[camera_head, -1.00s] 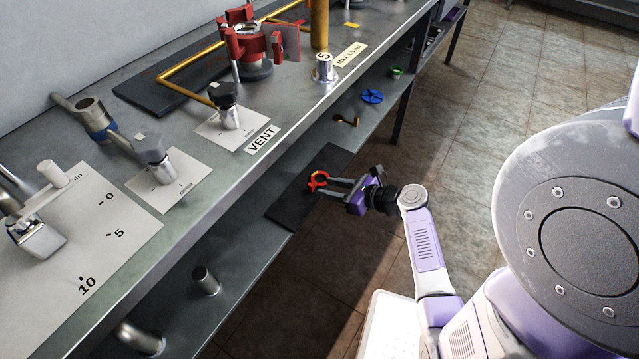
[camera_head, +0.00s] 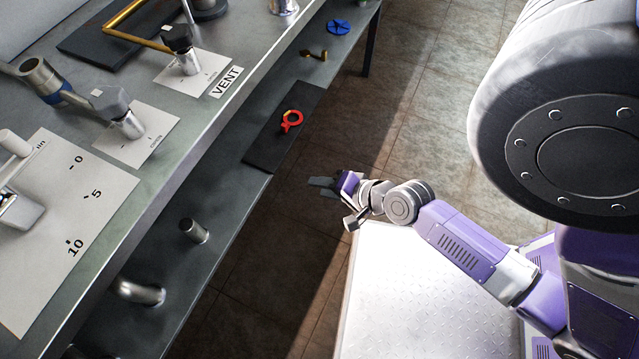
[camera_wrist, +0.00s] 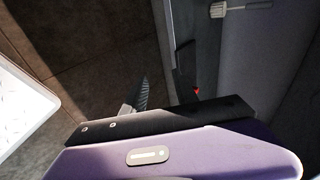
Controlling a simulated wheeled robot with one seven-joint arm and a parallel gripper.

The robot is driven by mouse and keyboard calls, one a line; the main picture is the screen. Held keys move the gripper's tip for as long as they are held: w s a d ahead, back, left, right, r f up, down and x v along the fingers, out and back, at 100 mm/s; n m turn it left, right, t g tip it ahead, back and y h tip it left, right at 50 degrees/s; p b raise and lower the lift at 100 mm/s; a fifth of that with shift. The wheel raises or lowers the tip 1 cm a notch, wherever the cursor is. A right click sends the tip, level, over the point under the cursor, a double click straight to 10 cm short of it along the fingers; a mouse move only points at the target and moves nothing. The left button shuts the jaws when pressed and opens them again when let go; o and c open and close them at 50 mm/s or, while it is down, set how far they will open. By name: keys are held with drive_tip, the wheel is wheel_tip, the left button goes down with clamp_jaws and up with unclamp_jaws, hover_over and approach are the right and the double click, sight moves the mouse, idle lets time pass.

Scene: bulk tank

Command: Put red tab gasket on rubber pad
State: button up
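The red tab gasket (camera_head: 291,121) lies on the black rubber pad (camera_head: 268,148) on the lower shelf. It is a red ring with a small tab and rests within the pad's edges. My gripper (camera_head: 322,186) is apart from it, lower right of the pad, over the floor beside the shelf. Nothing shows held in it, but whether the fingers are spread is unclear. In the wrist view a small red bit of the gasket (camera_wrist: 196,91) shows behind my dark gripper body, and the rest of it is hidden.
The lower shelf also holds a brass part (camera_head: 314,54), a blue wheel (camera_head: 338,27) and a metal stub (camera_head: 194,230). The bench top (camera_head: 185,135) overhangs the shelf on the left, with valves and a VENT label (camera_head: 227,81). Open floor lies right of the shelf.

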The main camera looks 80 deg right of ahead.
drive_tip(key=s+a+r+n+t+y, duration=0.1)
drive_tip(key=a+r+n+t+y, duration=0.1)
drive_tip(key=a+r+n, duration=0.6)
drive_tip(key=s+a+r+n+t+y, duration=0.1)
drive_tip(key=a+r+n+t, duration=0.2)
drive_tip(key=a+r+n, duration=0.6)
wheel_tip(320, 180, up, 4)
drive_tip(key=n, duration=0.3)
drive_tip(key=shift+s+a+r+n+t+y, duration=0.15)
drive_tip(key=shift+s+a+n+t+y, duration=0.15)
drive_tip(key=shift+n+y, duration=0.1)
